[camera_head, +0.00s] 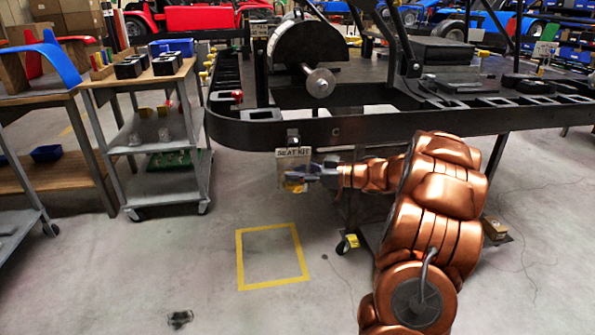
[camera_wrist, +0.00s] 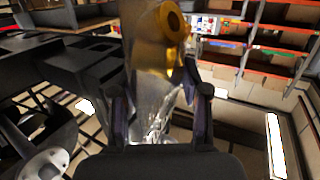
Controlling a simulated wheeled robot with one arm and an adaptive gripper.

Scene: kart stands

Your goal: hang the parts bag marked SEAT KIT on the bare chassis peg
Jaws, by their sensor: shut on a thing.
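The clear parts bag with a pale header marked SEAT KIT (camera_head: 293,155) is upright at the front rail of the black kart chassis (camera_head: 375,131). My gripper (camera_head: 297,178) reaches in from the right and is shut on the bag's lower part. In the wrist view the clear bag (camera_wrist: 152,85) stands between my two fingers (camera_wrist: 160,105). Whether the header is around a peg cannot be told.
A grey cart (camera_head: 165,187) with trays stands at the left, beside a wooden bench (camera_head: 45,101). Yellow-tipped pegs (camera_head: 207,75) line the chassis's left side, and another tagged bag (camera_head: 260,30) hangs farther back.

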